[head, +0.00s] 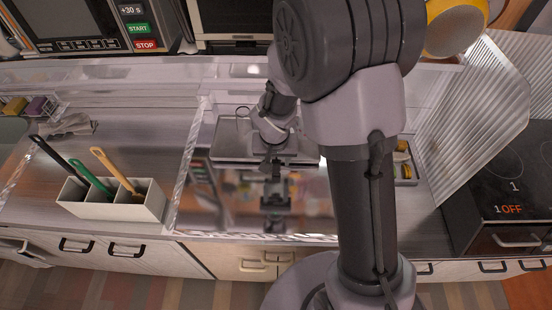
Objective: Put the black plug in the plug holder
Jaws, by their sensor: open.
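My gripper (272,170) points down over the shiny grey counter surface inside a clear-walled area, near the middle of the head view. It is small and dark there, and its reflection shows just below it. It appears empty, with its jaws open. I cannot make out the black plug or the plug holder in this view. My own arm covers much of the centre and right of the picture and may hide them.
A white holder (112,205) with several long-handled utensils stands on the left counter. A raised grey tray (226,150) lies behind my gripper. A ribbed clear panel (470,110) leans at right beside a black cooktop (505,180). The left counter has some bare room.

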